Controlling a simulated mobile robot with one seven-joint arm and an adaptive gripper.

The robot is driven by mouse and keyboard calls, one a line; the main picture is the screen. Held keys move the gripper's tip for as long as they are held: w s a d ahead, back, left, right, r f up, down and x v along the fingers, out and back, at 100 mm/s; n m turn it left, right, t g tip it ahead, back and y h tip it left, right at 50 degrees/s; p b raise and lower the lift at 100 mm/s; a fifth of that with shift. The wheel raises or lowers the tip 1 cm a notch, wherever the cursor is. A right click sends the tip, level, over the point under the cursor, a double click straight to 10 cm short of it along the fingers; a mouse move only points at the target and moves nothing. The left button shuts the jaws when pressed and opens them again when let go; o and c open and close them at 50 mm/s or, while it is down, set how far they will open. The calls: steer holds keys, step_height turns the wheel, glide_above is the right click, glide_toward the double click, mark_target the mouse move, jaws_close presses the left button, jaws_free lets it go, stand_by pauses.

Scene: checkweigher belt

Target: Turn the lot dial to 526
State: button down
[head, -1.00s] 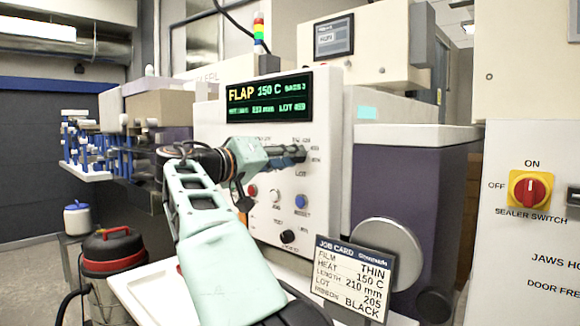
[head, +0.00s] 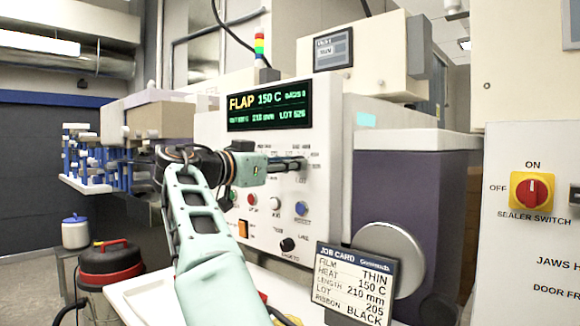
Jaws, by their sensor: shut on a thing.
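My gripper (head: 288,164) reaches the upper right of the white control panel (head: 328,190) from the left. It is shut on the lot dial, which the fingers largely hide. Printed scale marks and a label show around the fingertips. The green and yellow display (head: 270,102) above reads FLAP, 150 C, 210 mm and a LOT figure that looks like 526, in small blurred digits. The job card (head: 355,283) at the lower right lists THIN, 150 C, 210 mm, lot 205 and BLACK.
Below my gripper are a red button (head: 252,199), a blue button (head: 301,208), an orange switch (head: 243,228) and a black knob (head: 287,244). A sealer switch (head: 532,190) is on the right cabinet. A round grey disc (head: 393,258) stands behind the job card.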

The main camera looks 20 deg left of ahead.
steer(key=shift+m, duration=0.3)
stand_by(0.4)
steer(key=c, duration=1.6)
jaws_free()
steer(key=shift+s, duration=0.1)
steer(key=v, duration=1.1)
steer(key=shift+s+a, duration=0.15)
steer(key=shift+s, duration=0.25)
